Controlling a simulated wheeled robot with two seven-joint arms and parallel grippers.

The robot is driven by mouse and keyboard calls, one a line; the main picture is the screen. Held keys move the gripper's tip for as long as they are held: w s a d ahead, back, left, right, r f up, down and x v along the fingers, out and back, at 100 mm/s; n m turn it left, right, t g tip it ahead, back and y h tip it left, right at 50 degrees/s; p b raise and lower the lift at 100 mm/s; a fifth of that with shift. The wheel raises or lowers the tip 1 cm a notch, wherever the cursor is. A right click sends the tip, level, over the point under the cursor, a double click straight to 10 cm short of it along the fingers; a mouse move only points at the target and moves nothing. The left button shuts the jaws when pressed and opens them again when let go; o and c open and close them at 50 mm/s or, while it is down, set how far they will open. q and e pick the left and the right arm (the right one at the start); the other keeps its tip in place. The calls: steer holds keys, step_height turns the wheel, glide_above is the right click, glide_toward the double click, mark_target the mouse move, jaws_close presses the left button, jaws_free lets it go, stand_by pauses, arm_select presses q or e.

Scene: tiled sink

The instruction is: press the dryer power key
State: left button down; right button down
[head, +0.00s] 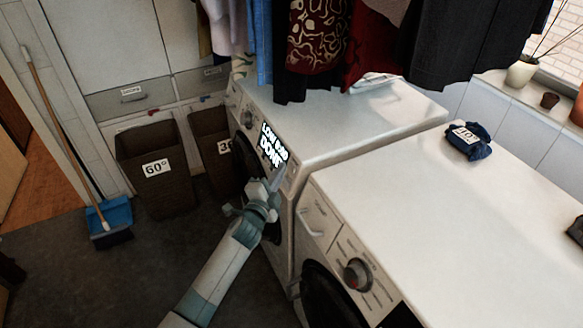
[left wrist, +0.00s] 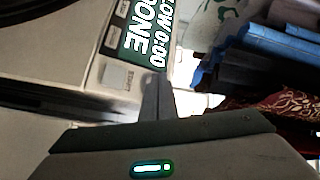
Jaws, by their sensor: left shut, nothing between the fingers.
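The dryer (head: 330,122) is the white machine at the back, with a lit display (head: 273,146) on its front panel. The display reads "LOW 0:00 DONE" and also shows in the left wrist view (left wrist: 150,36). A pale square key (left wrist: 121,76) sits on the panel beside the display; its label is too small to read. My left gripper (head: 274,188) is shut and empty, its fingertips close to the panel near the display's lower end. In the left wrist view the shut fingers (left wrist: 156,98) lie just right of the square key; I cannot tell whether they touch the panel.
A second white machine (head: 460,215) with a knob (head: 357,274) stands in front on the right. Clothes (head: 320,40) hang above the dryer. Two dark baskets (head: 152,168) (head: 215,150) stand left of it. A broom (head: 75,130) leans at the far left.

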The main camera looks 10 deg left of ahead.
arm_select(q)
steer(key=shift+w+d+f+b, duration=0.25)
steer(key=shift+w+d+b, duration=0.15)
steer(key=shift+d+b, duration=0.15)
stand_by(1.7)
steer(key=shift+r, duration=0.1)
stand_by(0.3)
steer(key=shift+s+a+r+p, duration=0.2)
steer(key=shift+s+a+p, duration=0.25)
steer(key=shift+a+p, duration=0.15)
steer(key=s+a+p, duration=0.1)
steer(key=a+r+p, duration=0.1)
steer(key=s+a+p, duration=0.1)
steer(key=shift+s+a+r, duration=0.3)
steer(key=shift+a, duration=0.1)
stand_by(0.4)
stand_by(0.3)
